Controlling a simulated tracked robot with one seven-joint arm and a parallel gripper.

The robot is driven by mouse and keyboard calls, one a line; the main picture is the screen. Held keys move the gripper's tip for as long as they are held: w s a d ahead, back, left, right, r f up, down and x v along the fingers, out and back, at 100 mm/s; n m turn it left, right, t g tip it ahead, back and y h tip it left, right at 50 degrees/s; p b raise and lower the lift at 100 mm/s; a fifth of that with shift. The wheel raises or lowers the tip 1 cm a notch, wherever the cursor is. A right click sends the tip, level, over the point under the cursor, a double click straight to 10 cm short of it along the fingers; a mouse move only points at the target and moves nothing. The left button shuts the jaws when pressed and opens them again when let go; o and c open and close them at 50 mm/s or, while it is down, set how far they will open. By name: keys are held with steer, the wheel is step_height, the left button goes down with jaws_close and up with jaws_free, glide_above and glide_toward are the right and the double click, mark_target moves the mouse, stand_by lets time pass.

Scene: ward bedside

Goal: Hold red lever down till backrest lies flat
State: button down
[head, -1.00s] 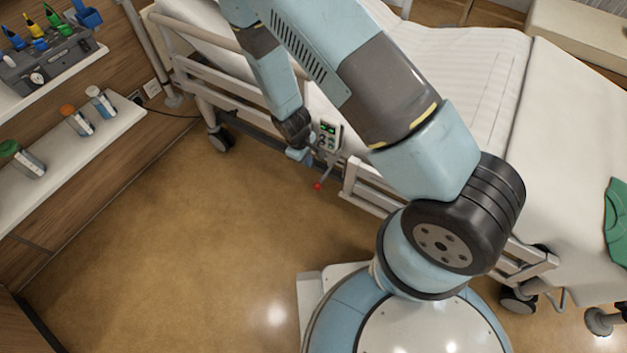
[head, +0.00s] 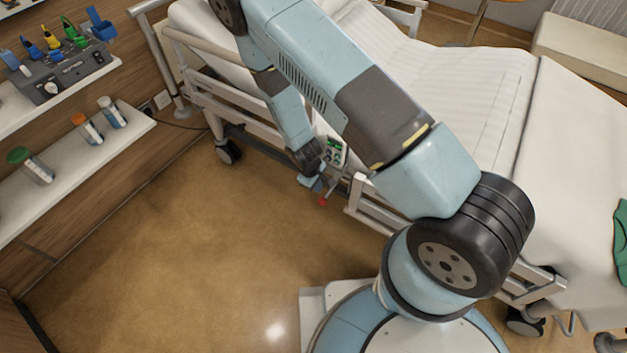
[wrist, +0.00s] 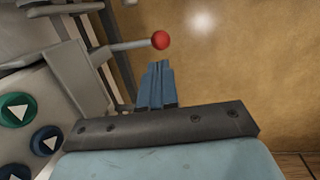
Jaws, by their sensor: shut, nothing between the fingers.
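The red lever is a thin grey rod with a red ball knob (head: 322,202), sticking out from the bed's side below the control panel. In the wrist view the red knob (wrist: 160,40) is just beyond my fingertips, with a small visible gap. My gripper (wrist: 158,66) is shut and empty, its blue fingers pointing at the knob. In the head view my gripper (head: 312,184) is beside the lever, on its left. The bed's backrest (head: 190,18) is at the upper left, partly hidden by my arm. I cannot tell its angle.
The control panel (head: 336,150) with green buttons is on the bed's side, close to my gripper; its arrow buttons (wrist: 46,142) show in the wrist view. Bed rails (head: 205,62) flank it. A shelf (head: 75,165) with bottles stands left. The floor (head: 190,250) between is clear.

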mark_target(321, 199)
steer(key=f, duration=0.3)
steer(key=d+f, duration=0.1)
steer(key=f, duration=0.3)
steer(key=shift+w+d+f, duration=0.1)
steer(key=shift+w+d, duration=0.1)
